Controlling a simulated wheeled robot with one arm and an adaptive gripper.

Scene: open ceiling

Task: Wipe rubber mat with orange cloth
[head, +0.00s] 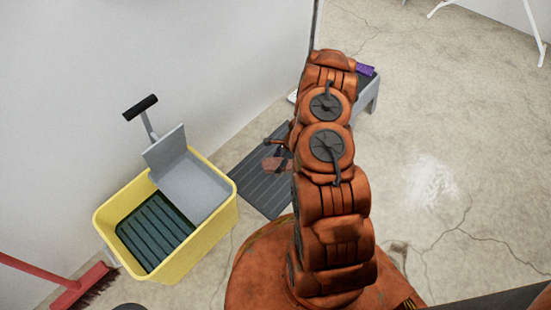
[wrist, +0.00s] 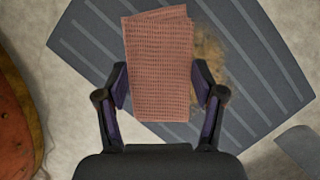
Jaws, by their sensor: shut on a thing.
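The rubber mat (head: 262,187) is dark grey with raised ribs and lies on the floor between the yellow bucket and my arm. In the wrist view the mat (wrist: 100,35) shows a brown dirt patch (wrist: 209,62) just right of the cloth. The orange cloth (wrist: 158,75) is folded, waffle-textured and held between the fingers of my gripper (wrist: 160,88).
A yellow mop bucket (head: 205,238) with a grey wringer (head: 190,183) stands left of the mat. A red broom (head: 80,288) lies at the lower left. A grey stool (head: 368,95) with a purple item (head: 366,69) stands behind my arm.

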